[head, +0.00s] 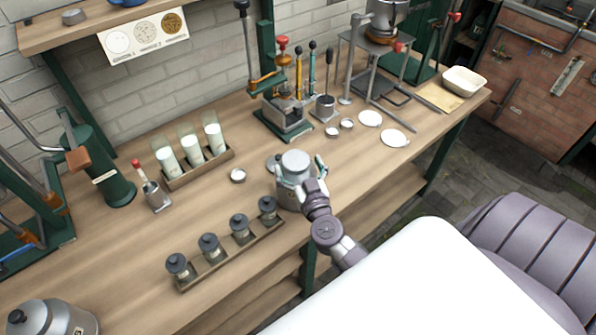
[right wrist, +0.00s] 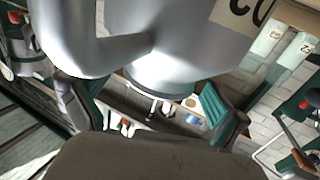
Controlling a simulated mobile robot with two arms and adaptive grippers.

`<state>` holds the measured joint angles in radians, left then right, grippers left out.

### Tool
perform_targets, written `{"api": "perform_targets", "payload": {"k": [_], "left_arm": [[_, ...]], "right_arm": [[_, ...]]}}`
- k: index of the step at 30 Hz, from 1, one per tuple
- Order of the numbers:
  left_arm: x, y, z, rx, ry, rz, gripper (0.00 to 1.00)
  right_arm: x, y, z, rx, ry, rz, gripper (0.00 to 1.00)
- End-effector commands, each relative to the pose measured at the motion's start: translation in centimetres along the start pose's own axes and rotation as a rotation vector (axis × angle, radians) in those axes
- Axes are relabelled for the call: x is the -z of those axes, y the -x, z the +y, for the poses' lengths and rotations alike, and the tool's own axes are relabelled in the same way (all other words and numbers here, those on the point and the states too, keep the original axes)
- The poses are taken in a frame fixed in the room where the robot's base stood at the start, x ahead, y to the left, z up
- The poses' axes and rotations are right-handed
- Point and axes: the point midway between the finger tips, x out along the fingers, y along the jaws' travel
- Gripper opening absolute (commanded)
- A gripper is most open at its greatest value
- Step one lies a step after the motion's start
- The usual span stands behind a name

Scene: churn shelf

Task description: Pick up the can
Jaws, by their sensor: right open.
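A silver metal can (head: 295,160) with a round top stands on the wooden bench, near the middle of the head view. My right gripper (head: 302,170) reaches it from the front, with one finger on each side, and is open. In the right wrist view the can (right wrist: 175,35) fills the top middle, with a dark-lettered label and a thick curved handle at left. The teal fingers lie to either side of its lower part; I cannot tell whether they touch it. My left gripper is not in view.
A wooden rack (head: 186,284) with several dark-lidded jars stands front left of the can. A tray (head: 205,172) of white-filled glasses is behind left. A green press (head: 285,125) stands behind. White discs (head: 394,138) lie right. Another metal vessel (head: 50,318) is bottom left.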

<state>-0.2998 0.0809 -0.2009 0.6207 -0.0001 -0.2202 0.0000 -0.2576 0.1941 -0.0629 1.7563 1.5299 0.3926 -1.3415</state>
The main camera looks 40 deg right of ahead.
Motion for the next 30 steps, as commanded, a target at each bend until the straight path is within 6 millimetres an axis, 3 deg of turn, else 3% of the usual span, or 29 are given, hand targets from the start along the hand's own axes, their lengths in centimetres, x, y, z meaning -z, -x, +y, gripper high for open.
{"api": "perform_targets", "payload": {"k": [3, 10, 28, 30], "left_arm": [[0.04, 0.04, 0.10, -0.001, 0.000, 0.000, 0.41], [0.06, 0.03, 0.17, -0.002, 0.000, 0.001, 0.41], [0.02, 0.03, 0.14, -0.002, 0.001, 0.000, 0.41], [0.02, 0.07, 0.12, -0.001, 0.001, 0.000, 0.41]], "right_arm": [[-0.02, -0.94, -0.03, 0.000, 0.001, 0.000, 0.99], [-0.06, -1.03, -0.04, 0.001, 0.000, -0.001, 0.99], [-0.04, -1.01, -0.04, 0.001, 0.000, -0.001, 0.01], [0.45, -1.15, -0.03, 0.000, 0.000, 0.009, 0.00]]}}
